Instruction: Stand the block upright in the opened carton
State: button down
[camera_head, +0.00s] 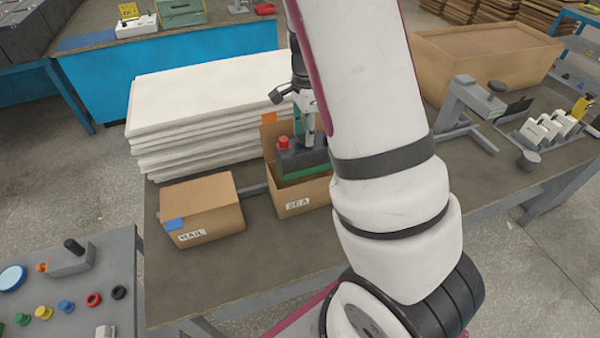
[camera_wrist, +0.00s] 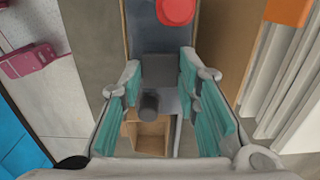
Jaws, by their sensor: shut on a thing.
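The block (camera_head: 303,160) is dark grey with a green lower band and a red knob on top. It looks roughly upright over the opened SEA carton (camera_head: 303,201); I cannot tell how far its bottom is inside. My gripper (camera_head: 308,132), partly hidden by my arm, is shut on the block's upper part. In the wrist view, my gripper's teal pads (camera_wrist: 163,95) flank a dark raised part of the block (camera_wrist: 159,70). The red knob (camera_wrist: 175,10) shows at the top. Part of the carton's tan inside (camera_wrist: 152,137) shows below.
White stacked sheets (camera_head: 205,95) lie behind. A large tan box (camera_head: 485,60) and grey fixtures (camera_head: 470,105) stand right. The bench's front left (camera_head: 190,285) is clear.

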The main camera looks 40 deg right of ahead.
aim_at(306, 161)
jog(key=shift+f+p, duration=0.3)
jog(key=shift+f, duration=4.4)
jog(key=shift+f+b, duration=0.3)
jog(key=shift+f, duration=0.3)
jog(key=c, duration=1.2)
grip_release()
